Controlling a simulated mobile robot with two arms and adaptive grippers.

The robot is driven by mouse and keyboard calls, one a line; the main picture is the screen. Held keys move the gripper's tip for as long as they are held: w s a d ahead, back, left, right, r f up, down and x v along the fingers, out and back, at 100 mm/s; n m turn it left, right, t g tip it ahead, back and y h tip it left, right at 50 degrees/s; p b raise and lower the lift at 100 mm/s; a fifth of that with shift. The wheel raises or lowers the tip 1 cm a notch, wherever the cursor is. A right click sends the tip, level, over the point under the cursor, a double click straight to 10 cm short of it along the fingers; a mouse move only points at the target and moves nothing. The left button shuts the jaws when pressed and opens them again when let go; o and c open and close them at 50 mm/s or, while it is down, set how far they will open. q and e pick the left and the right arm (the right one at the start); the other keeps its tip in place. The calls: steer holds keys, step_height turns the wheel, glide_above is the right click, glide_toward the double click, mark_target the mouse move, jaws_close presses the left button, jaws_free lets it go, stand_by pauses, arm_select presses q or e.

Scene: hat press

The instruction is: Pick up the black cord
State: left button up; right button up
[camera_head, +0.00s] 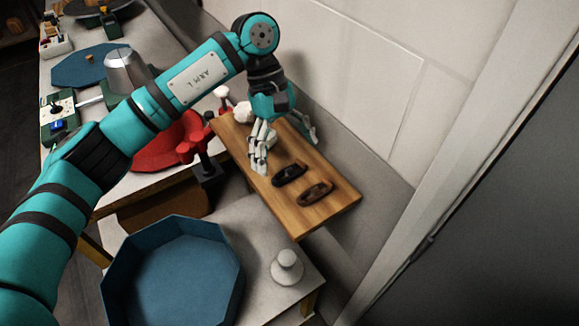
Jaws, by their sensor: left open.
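A small black bundle, which looks like the black cord (290,174), lies on the wooden shelf board (292,218). A similar brown bundle (315,193) lies just to its right and nearer the front, close but apart. My left gripper (286,150) hangs over the board with its fingers spread, open and empty. It is just behind the black cord, and one fingertip is a little to the left of it. I cannot tell the exact height of the fingers above the board. My right gripper is out of view.
A white bundle (243,112) sits on the board behind the gripper. A red clamp-like part (195,148) stands at the board's left edge. A blue octagonal tray (172,270) and a white knob (287,266) are in front. A wall closes off the back right.

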mark_target(294, 173)
arm_select(q)
steer(key=p+x, duration=0.2)
steer(key=x, duration=0.2)
steer(key=shift+d+f+p, duration=0.15)
steer(key=shift+p, duration=0.25)
steer(key=shift+f, duration=0.2)
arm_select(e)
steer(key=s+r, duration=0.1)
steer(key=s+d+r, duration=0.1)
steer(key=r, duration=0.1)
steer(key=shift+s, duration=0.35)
arm_select(q)
steer(key=shift+c, duration=0.7)
steer(key=c, duration=0.5)
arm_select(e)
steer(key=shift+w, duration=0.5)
